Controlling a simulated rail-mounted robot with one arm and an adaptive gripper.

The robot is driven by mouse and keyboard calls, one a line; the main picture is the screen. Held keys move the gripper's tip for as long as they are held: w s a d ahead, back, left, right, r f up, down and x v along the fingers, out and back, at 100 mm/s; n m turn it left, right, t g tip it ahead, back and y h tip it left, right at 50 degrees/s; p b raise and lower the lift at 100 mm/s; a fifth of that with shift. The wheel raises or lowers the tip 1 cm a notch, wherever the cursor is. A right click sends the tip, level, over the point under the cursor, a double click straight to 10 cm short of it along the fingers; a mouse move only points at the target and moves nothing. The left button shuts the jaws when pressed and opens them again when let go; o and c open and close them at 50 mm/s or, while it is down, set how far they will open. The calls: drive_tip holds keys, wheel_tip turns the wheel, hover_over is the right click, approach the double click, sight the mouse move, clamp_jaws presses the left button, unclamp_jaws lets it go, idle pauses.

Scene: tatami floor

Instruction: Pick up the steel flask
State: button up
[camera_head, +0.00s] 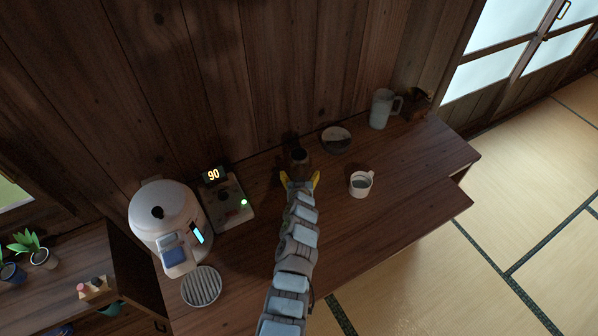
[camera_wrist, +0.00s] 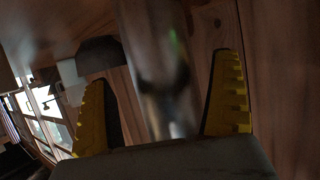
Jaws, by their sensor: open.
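The steel flask (camera_head: 299,157) stands on the wooden counter close to the back wall, with its lower part hidden behind my gripper. In the wrist view the shiny flask (camera_wrist: 158,45) fills the gap between the two fingers, blurred and reflective. My gripper (camera_head: 300,182) is open, its yellow fingers spread on the near side of the flask. In the wrist view the left finger (camera_wrist: 95,120) and right finger (camera_wrist: 228,95) lie on either side of the flask. I cannot tell whether either touches it.
On the counter (camera_head: 420,165), a white cup (camera_head: 361,184), bowl (camera_head: 336,139) and pitcher (camera_head: 381,109) stand right of the flask. A scale reading 90 (camera_head: 232,202) and a white kettle-like appliance (camera_head: 168,215) stand left. The wooden wall (camera_head: 270,70) is close behind.

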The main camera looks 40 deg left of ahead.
sight(299, 174)
drive_tip(key=shift+b+x, duration=0.65)
drive_tip(key=shift+x, duration=0.75)
drive_tip(key=shift+w+a+f, duration=0.1)
drive_tip(key=shift+a, duration=0.15)
drive_tip(key=c, duration=1.3)
drive_tip(key=shift+c, duration=0.3)
drive_tip(key=shift+r, duration=0.2)
